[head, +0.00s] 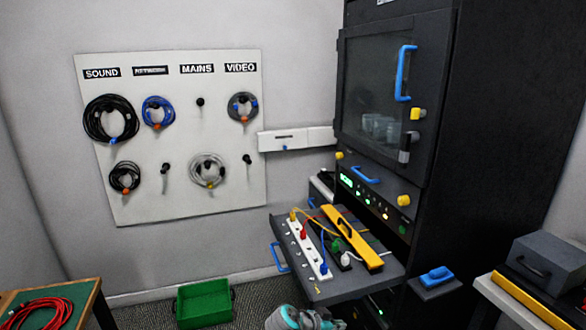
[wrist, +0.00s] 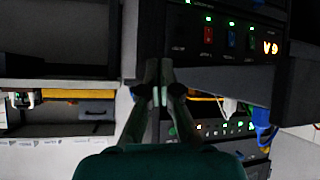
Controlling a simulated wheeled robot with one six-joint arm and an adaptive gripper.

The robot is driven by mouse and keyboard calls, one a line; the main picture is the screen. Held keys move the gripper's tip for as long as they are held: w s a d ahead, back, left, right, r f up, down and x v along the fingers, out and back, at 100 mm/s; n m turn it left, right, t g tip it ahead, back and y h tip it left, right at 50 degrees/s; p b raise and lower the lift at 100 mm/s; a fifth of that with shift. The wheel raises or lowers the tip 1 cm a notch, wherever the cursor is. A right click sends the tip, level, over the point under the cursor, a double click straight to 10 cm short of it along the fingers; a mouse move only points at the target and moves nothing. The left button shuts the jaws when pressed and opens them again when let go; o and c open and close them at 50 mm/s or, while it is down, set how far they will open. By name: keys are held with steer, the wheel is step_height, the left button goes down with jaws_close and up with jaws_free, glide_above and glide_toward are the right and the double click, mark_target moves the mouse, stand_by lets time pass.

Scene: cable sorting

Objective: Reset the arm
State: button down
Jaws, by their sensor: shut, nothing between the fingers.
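My gripper (wrist: 160,88) shows in the wrist view with its two fingers together and nothing between them. It is in front of the dark rack (wrist: 215,38), which has lit switches and indicator lights. I cannot tell how far the fingertips are from the rack. In the head view a teal and grey part of my arm (head: 300,319) shows at the bottom edge, below the pulled-out shelf (head: 345,290). The fingertips are not visible there.
A power strip (head: 308,251) with plugs and a yellow level (head: 352,238) lie on the shelf. The pegboard (head: 200,135) holds coiled cables. A green crate (head: 205,304) stands on the floor. A red cable (head: 42,314) lies on the left table. A side table (head: 510,300) stands right.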

steer(key=s+d+f+n+t+y, duration=0.1)
steer(key=s+d+f+n+y, duration=0.1)
steer(key=s+f, duration=0.55)
steer(key=s+d+f+n+t+y, duration=0.1)
steer(key=s+d+f+n+y, duration=0.15)
steer(key=s+f, duration=0.45)
steer(key=s+f+n+t+y, duration=0.2)
steer(key=s+f+n+y, duration=0.15)
steer(key=s, duration=1.45)
steer(key=s+r+n+t+y, duration=0.1)
steer(key=s+r, duration=0.3)
steer(key=s, duration=0.4)
steer(key=s+r+n+t, duration=0.1)
steer(key=s+r, duration=0.3)
steer(key=s, duration=0.4)
steer(key=s+r+t, duration=0.1)
steer(key=s+r, duration=0.4)
steer(key=r, duration=0.5)
steer(key=s+r+t, duration=0.2)
steer(key=s+r, duration=0.3)
steer(key=r, duration=0.5)
steer(key=shift+s+d+r+n, duration=0.2)
steer(key=shift+s+d+n, duration=0.15)
steer(key=shift+n, duration=0.05)
